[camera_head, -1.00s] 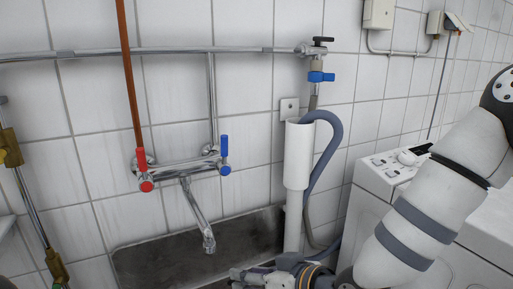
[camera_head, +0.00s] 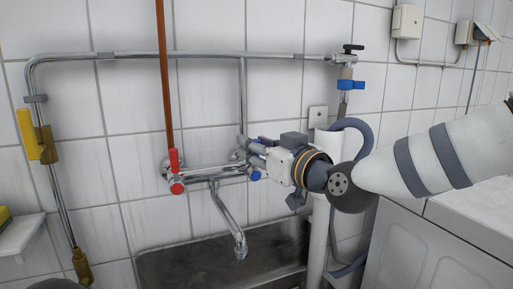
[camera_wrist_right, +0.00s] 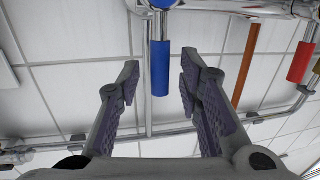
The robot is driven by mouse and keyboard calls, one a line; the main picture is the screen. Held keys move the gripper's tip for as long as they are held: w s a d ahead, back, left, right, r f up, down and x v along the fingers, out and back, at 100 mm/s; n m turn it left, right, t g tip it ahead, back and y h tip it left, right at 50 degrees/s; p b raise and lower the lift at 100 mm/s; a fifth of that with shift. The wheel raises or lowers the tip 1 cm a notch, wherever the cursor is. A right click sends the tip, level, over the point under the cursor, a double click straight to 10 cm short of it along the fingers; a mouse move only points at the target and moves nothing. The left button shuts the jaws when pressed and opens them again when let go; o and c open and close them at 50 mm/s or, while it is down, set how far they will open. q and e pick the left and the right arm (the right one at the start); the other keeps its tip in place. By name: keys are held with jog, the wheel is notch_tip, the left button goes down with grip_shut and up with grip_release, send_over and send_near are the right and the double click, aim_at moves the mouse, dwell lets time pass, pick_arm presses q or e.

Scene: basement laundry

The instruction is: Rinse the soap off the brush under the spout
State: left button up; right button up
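The spout (camera_head: 228,215) hangs from the chrome wall mixer (camera_head: 205,174) over the dark sink (camera_head: 180,265). No water shows at its mouth. The mixer has a red handle (camera_head: 174,162) on the left. On the right only the blue knob (camera_head: 255,175) shows; my gripper hides most of the blue handle. My right gripper (camera_head: 252,147) is at that handle. In the right wrist view, its two fingers (camera_wrist_right: 160,82) are apart, with the blue handle (camera_wrist_right: 160,65) between and just beyond the tips. Contact cannot be told. I do not see the brush or my left gripper.
A white standpipe (camera_head: 318,225) with a grey hose stands right of the sink, below a blue-handled valve (camera_head: 352,85). A white machine (camera_head: 470,215) is at the right. A brass-fitted pipe with a yellow lever (camera_head: 28,135) and a shelf (camera_head: 20,235) with a sponge (camera_head: 4,216) are at the left.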

jog(key=shift+w+a, duration=0.15)
grip_shut()
jog(key=d+m, duration=0.2)
jog(key=m, duration=0.1)
jog(key=shift+w+f+t, duration=0.15)
jog(key=shift+w+t, duration=0.15)
jog(key=shift+w, duration=0.05)
grip_release()
